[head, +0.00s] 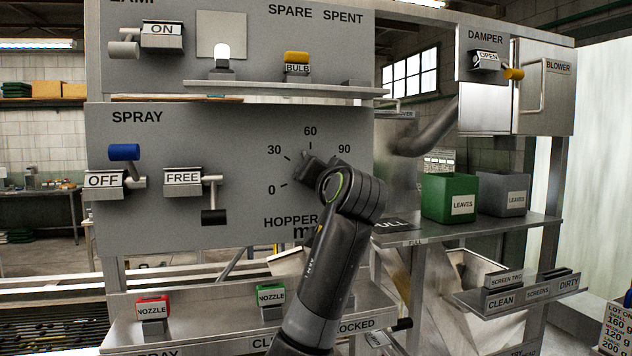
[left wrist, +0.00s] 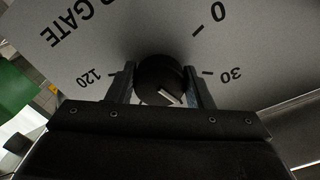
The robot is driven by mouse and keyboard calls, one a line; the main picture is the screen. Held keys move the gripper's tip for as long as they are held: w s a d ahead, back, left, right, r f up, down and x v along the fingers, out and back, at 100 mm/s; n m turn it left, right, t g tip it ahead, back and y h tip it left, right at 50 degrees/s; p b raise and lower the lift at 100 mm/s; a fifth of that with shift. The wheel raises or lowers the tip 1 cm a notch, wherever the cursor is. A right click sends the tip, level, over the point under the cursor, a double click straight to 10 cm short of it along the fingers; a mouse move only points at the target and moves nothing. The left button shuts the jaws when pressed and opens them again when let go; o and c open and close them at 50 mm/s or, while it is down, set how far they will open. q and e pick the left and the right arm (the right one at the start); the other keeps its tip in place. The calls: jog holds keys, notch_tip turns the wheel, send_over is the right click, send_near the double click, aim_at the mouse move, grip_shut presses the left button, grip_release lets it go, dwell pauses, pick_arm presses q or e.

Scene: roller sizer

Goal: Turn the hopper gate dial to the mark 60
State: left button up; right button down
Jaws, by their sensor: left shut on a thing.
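The hopper gate dial (left wrist: 158,74) is a dark round knob with a white pointer line on its face. My left gripper (left wrist: 163,84) is shut on it, one finger on each side. It also shows in the head view (head: 308,170), in front of the dial, which it mostly hides. In the left wrist view the pointer line slants to the lower right, past the 30 side; 60 and 90 are hidden behind my gripper. In the head view the 0, 30, 60 (head: 310,131) and 90 marks are readable; 120 is hidden. My right gripper is not in view.
Left of the dial, the spray panel (head: 240,125) carries a blue-knobbed OFF lever (head: 124,152) and a FREE lever (head: 213,216). Red (head: 152,308) and green (head: 270,295) nozzle blocks stand below. A green bin (head: 449,198) stands on the right shelf.

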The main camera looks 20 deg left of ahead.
pick_arm(q)
jog(key=shift+r+m, duration=0.1)
jog(key=shift+m, duration=1.7)
jog(key=o, duration=1)
jog(key=b+v, duration=0.8)
jog(key=v, duration=0.9)
jog(key=shift+s+d, duration=0.2)
